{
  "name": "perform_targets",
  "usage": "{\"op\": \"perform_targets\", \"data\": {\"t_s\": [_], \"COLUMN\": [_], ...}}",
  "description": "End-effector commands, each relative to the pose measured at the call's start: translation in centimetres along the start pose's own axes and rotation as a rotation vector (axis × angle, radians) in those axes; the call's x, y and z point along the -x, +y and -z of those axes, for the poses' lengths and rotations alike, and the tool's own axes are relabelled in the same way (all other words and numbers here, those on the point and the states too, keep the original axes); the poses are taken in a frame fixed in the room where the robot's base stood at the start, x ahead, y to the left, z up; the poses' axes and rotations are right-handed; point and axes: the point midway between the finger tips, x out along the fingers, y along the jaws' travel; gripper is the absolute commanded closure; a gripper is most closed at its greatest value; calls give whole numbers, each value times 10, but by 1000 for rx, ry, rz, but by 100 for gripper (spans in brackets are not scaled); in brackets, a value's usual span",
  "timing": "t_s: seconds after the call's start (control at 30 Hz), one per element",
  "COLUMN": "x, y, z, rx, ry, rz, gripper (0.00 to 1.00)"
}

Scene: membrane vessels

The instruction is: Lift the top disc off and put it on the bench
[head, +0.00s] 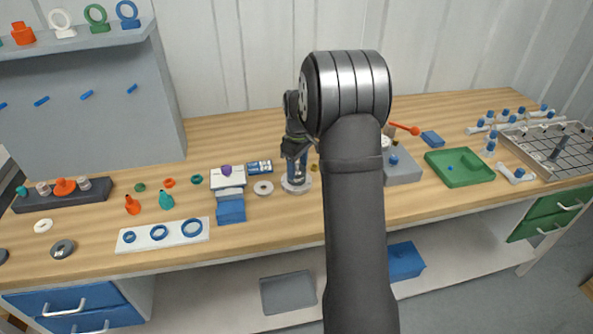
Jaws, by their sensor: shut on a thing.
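My gripper (294,152) points down over the vessel (296,184) near the middle of the bench (225,167). It is shut on the top part of the vessel, which looks small and dark blue-grey. I cannot make out the top disc's edges or tell whether it is apart from what lies under it. Below the jaws the vessel shows a wide, pale grey round base standing on the bench. My arm hides the bench just right of it.
A grey ring (263,194) lies close left of the vessel. A green tray (478,176) is at right. Bare wood lies in front of the vessel.

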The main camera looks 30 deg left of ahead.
Motion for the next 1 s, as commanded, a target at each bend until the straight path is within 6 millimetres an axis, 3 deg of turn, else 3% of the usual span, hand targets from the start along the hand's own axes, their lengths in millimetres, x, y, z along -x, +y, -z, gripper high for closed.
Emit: {"op": "perform_targets", "data": {"t_s": [0.17,0.6,1.0], "x": [4,82,116], "y": [0,0,0], "z": [0,0,0], "rx": [0,0,0], "ry": [1,2,0], "rz": [-1,-3,-1], "gripper": [70,70,70]}}
